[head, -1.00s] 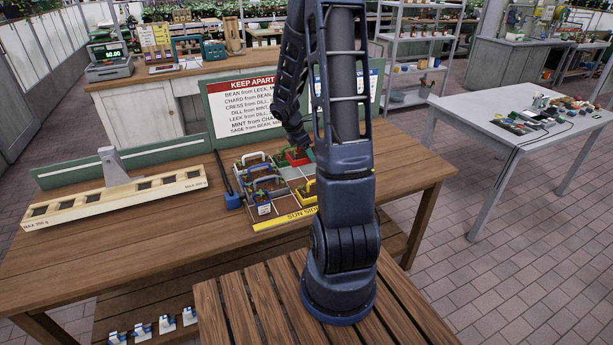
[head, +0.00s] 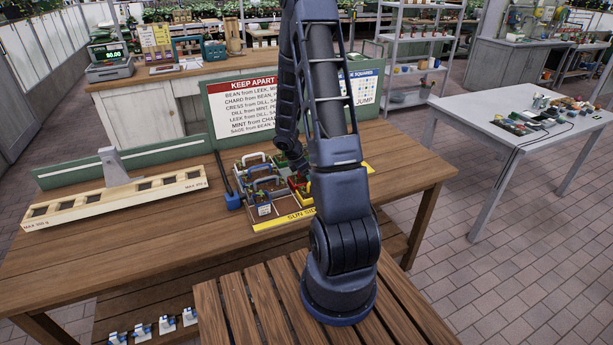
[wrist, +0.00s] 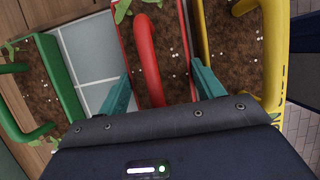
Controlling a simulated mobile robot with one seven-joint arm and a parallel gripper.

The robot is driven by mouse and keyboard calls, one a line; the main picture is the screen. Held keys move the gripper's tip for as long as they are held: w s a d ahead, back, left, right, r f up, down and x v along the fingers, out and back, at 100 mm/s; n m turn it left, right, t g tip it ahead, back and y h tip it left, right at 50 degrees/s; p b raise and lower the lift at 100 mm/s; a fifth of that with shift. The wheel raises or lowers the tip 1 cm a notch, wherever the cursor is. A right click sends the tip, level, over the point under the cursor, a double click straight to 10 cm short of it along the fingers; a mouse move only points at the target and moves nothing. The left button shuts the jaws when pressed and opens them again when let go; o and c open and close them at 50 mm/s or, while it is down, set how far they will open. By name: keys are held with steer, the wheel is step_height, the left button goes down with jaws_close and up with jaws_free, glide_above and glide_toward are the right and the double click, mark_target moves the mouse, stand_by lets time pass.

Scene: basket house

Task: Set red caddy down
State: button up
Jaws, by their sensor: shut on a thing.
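The red caddy (wrist: 126,45), filled with dark soil and a bit of green leaf, fills the middle of the wrist view. My gripper (wrist: 155,88) is shut on its red handle (wrist: 149,60), with a teal finger on each side. In the head view the red caddy (head: 299,184) shows only in part beside my arm, over the gridded board; I cannot tell whether it touches the board. The yellow caddy (wrist: 273,60) is close on its right in the wrist view. A green caddy (wrist: 62,75) is at the left, across bare grey squares (wrist: 90,50).
Several other caddies, such as a blue-handled one (head: 264,184), stand on the board's left part. A yellow "SUN SIDE" strip (head: 285,222) edges the board's front. A sign (head: 240,105) stands behind. The wooden table (head: 130,255) is clear at front left.

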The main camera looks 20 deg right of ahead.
steer(key=shift+f, duration=0.1)
steer(key=o, duration=0.9)
steer(key=shift+c, duration=0.2)
steer(key=s+a+r+m, duration=0.3)
steer(key=r, duration=0.8)
steer(key=s+a+r+m, duration=0.2)
steer(key=a+r, duration=0.1)
steer(key=r, duration=0.8)
steer(key=s+a+r+m+t+y, duration=0.2)
steer(key=s+r+m, duration=0.4)
steer(key=s, duration=0.4)
steer(key=s+a+r+m+t+y, duration=0.2)
steer(key=s+a+r+m, duration=0.3)
steer(key=s+r+m, duration=0.2)
steer(key=shift+s+r+t, duration=0.3)
steer(key=shift+s+r, duration=0.75)
steer(key=shift+s, duration=0.75)
